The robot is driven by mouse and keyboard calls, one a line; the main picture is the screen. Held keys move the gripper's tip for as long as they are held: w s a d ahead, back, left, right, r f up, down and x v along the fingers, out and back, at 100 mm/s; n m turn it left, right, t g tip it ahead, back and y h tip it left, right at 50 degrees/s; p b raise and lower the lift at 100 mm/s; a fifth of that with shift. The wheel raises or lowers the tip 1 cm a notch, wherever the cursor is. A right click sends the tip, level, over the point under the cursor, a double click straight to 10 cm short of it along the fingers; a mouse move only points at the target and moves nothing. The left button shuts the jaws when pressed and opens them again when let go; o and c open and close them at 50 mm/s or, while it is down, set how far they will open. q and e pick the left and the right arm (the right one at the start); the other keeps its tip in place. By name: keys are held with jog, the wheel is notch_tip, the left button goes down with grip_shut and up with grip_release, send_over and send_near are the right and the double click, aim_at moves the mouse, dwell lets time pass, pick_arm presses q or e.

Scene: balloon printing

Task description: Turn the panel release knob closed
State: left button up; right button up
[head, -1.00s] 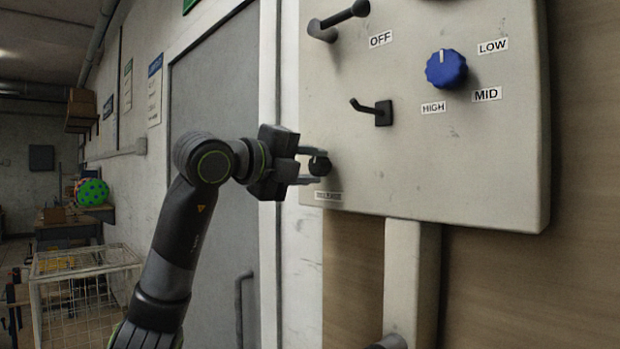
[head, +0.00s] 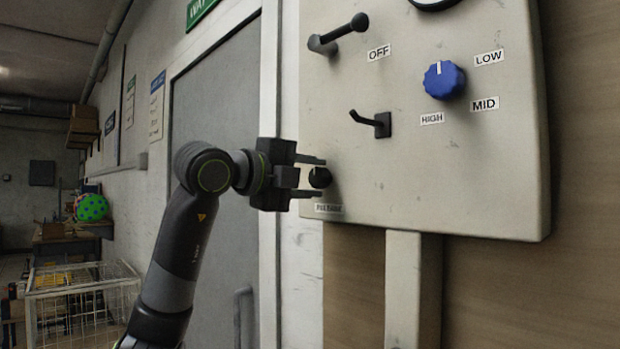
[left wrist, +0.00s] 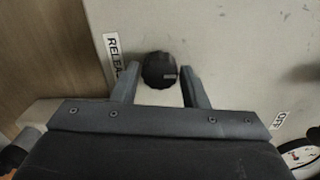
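The black release knob (head: 320,177) sits at the lower left corner of the beige panel (head: 450,190), above a small label (head: 328,208). In the left wrist view the round knob (left wrist: 160,70) lies between my finger tips, with a label starting "RELEA" (left wrist: 114,58) to its left. My left gripper (head: 312,176) points at the panel with its fingers open, one above and one below the knob. In the left wrist view the left gripper (left wrist: 160,85) shows gaps between both fingers and the knob. My right gripper is not seen.
The panel also carries a blue dial (head: 444,80) with LOW, MID and HIGH labels, a black hook (head: 372,123) and a black lever (head: 338,34) near an OFF label. A grey door (head: 215,190) is behind my arm. A wire cage (head: 82,300) stands at lower left.

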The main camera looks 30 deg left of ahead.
pick_arm(q)
jog(key=o, duration=0.3)
jog(key=shift+s+a, duration=0.15)
jog(key=shift+s, duration=0.15)
jog(key=b+v, duration=0.5)
jog(key=v, duration=1.1)
jog(key=shift+s+b, duration=0.3)
jog(key=shift+s, duration=0.05)
